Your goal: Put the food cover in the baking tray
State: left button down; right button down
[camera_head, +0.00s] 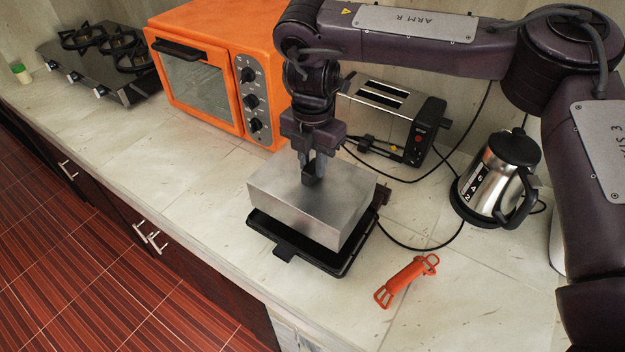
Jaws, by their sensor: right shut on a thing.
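The food cover (293,212) is a silver box-shaped metal lid. It is over the black baking tray (283,244), and its near lower edge looks inside or just above the tray's rim. I cannot tell whether it touches the tray floor. My right gripper (312,178) points down from above and is shut on the food cover at its top. The cover hides most of the tray's inside. My left gripper is not in view.
An orange oven (200,88) and a toaster (385,115) stand behind. A kettle (495,178) is at the right, with cords on the counter. An orange tool (408,280) lies front right of the tray. The counter left of the tray is clear.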

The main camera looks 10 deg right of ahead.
aim_at(312, 181)
jog(key=shift+f, duration=0.45)
notch_tip(312, 181, down, 4)
jog(key=shift+p, duration=0.75)
jog(key=shift+f, duration=0.4)
jog(key=c, duration=1.2)
grip_release()
jog(key=shift+f, duration=0.1)
